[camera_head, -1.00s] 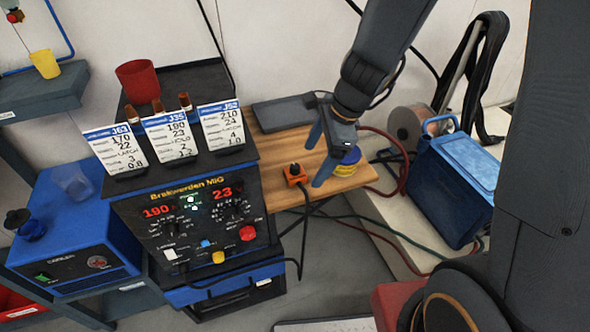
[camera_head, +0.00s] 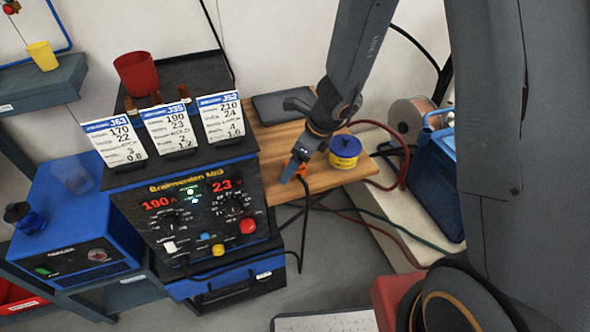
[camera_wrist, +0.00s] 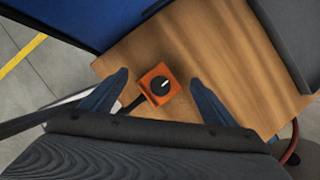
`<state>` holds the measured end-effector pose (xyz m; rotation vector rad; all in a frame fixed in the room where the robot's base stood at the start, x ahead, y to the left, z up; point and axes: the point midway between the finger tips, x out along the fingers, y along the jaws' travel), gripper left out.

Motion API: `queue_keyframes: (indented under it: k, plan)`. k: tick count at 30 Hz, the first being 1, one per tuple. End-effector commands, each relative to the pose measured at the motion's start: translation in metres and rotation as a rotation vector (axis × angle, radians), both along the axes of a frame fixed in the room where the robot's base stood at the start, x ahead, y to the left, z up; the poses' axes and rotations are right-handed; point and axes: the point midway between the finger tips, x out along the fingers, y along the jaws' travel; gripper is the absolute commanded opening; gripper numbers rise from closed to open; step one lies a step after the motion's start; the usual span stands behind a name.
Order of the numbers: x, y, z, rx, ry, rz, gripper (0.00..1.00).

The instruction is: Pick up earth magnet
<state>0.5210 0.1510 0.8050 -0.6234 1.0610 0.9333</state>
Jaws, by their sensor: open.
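The earth magnet is a small orange block with a black knob and a dark cable. In the wrist view the earth magnet (camera_wrist: 159,85) sits on the wooden table, between and a little beyond my two blue fingertips. My gripper (camera_wrist: 158,80) is open and empty, with a finger on each side of the magnet and visible space on both sides. In the head view my gripper (camera_head: 292,168) is over the left part of the wooden table and hides most of the magnet. I cannot tell its exact height above the magnet.
The wooden table (camera_head: 277,135) holds a yellow and blue tin (camera_head: 345,151) right of my gripper and a dark flat case (camera_head: 280,106) behind. The welding machine (camera_head: 200,222) stands close on the left. A blue box (camera_head: 435,180) stands at the right.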

Motion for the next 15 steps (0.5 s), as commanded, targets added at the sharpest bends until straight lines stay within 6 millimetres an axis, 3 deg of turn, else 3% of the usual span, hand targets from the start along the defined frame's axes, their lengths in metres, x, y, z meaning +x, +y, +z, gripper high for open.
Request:
queue_keyframes:
  k: [8,15]
  plan:
    - [0.0006,0.0011,-0.0019,0.0,-0.001,0.002,0.79]
    - [0.0005,0.001,-0.0017,0.0,-0.001,0.002,0.38]
